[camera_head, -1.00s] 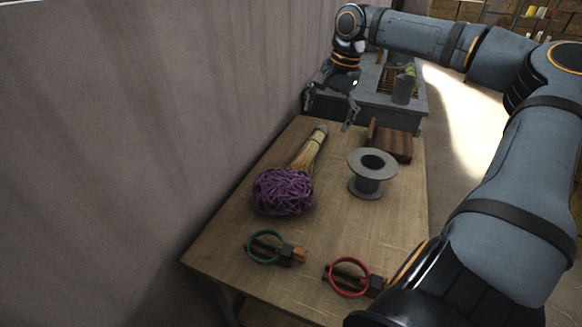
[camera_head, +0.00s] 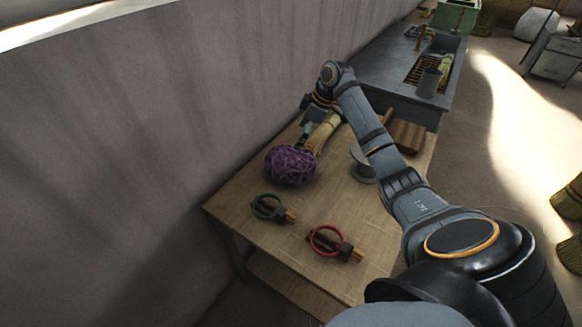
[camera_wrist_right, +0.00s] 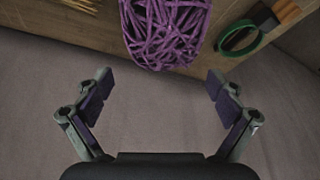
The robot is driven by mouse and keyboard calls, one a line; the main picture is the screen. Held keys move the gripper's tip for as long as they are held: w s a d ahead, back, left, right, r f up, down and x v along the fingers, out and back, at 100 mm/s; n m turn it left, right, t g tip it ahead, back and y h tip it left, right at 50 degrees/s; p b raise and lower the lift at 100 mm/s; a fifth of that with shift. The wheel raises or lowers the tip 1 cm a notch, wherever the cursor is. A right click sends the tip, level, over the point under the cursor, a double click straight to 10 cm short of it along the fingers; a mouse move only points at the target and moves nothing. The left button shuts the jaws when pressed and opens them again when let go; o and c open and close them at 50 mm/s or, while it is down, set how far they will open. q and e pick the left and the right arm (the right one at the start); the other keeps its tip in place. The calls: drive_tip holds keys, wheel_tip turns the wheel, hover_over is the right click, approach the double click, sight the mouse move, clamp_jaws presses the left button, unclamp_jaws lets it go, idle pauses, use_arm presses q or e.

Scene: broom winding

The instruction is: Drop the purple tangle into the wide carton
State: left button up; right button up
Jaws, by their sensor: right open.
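The purple tangle (camera_head: 290,166) is a round ball of loose purple strands on the wooden table. It sits against the bristle end of a straw broom bundle (camera_head: 325,132). It also shows at the top of the right wrist view (camera_wrist_right: 167,28). My right gripper (camera_wrist_right: 160,92) is open and empty, its two fingers spread apart with the tangle just beyond them. In the head view my right gripper is at the far left edge of the table, beside the broom bundle, and its fingers are partly hidden. I cannot make out a wide carton. My left gripper is not in view.
A green ring (camera_head: 266,207) and a red ring (camera_head: 325,240) with dark clamps lie at the table's near side. A grey spool (camera_head: 362,171) is partly behind my arm, near a brown wooden block (camera_head: 408,136). A wall (camera_head: 130,130) runs along the left.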

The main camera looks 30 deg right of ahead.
sight(291, 154)
drive_tip(key=x, duration=0.4)
drive_tip(key=shift+a+f, duration=0.1)
drive_tip(key=shift+f, duration=0.1)
drive_tip(key=x, duration=0.3)
drive_tip(key=p+x, duration=0.1)
drive_tip(key=shift+s+a+f, duration=0.2)
drive_tip(key=shift+s+a, duration=0.05)
drive_tip(key=shift+w+a+f, duration=0.1)
drive_tip(key=shift+w+f, duration=0.05)
drive_tip(key=shift+f, duration=0.2)
drive_tip(key=shift+f, duration=0.2)
